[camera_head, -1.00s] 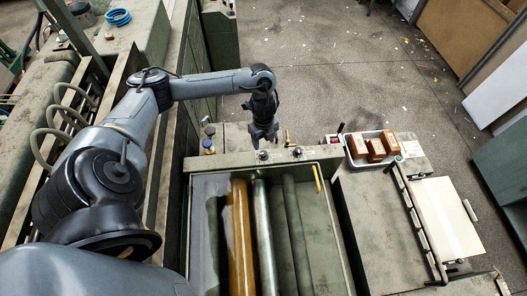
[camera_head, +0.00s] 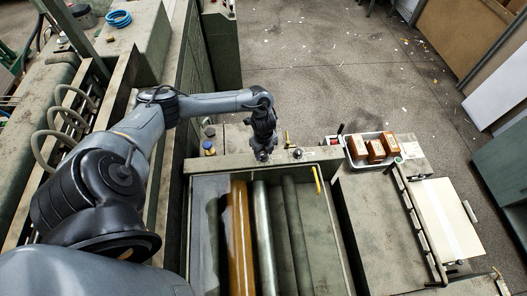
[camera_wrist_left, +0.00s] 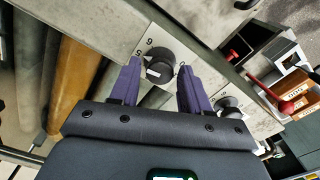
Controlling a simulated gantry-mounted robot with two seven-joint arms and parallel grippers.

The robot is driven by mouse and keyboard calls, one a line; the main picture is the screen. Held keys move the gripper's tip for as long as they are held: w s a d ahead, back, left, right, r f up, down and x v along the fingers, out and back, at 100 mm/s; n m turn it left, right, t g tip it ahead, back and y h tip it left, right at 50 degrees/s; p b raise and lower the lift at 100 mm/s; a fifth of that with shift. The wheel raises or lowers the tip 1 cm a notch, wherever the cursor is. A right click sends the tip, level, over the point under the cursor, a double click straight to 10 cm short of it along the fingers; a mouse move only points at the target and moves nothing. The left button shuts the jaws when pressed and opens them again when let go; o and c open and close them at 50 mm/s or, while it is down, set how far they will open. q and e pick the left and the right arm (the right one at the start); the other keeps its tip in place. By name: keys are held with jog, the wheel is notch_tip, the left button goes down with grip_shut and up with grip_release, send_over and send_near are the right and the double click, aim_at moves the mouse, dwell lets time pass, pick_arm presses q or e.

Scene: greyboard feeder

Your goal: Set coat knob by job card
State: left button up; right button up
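I cannot make out a job card. My right gripper is not in view.
Long rollers (camera_head: 240,235), one amber, lie in the open trough just in front of the knobs. A yellow handle (camera_head: 317,180) is at the trough's right. A white tray (camera_head: 350,160) with orange-brown boxes (camera_head: 376,150) stands further right. A red-knobbed lever (camera_wrist_left: 285,106) is near the second knob.

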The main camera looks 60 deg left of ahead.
pick_arm(q)
grip_shut()
jog(key=shift+r, duration=0.1)
jog(key=shift+r+n+p, duration=0.15)
jog(key=shift+n+p, duration=0.95)
jog(key=shift+p, duration=0.15)
jog(key=shift+n+p, duration=0.55)
jog(key=shift+n, duration=0.25)
jog(key=shift+f+n, duration=0.2)
jog(key=shift+n, duration=1.8)
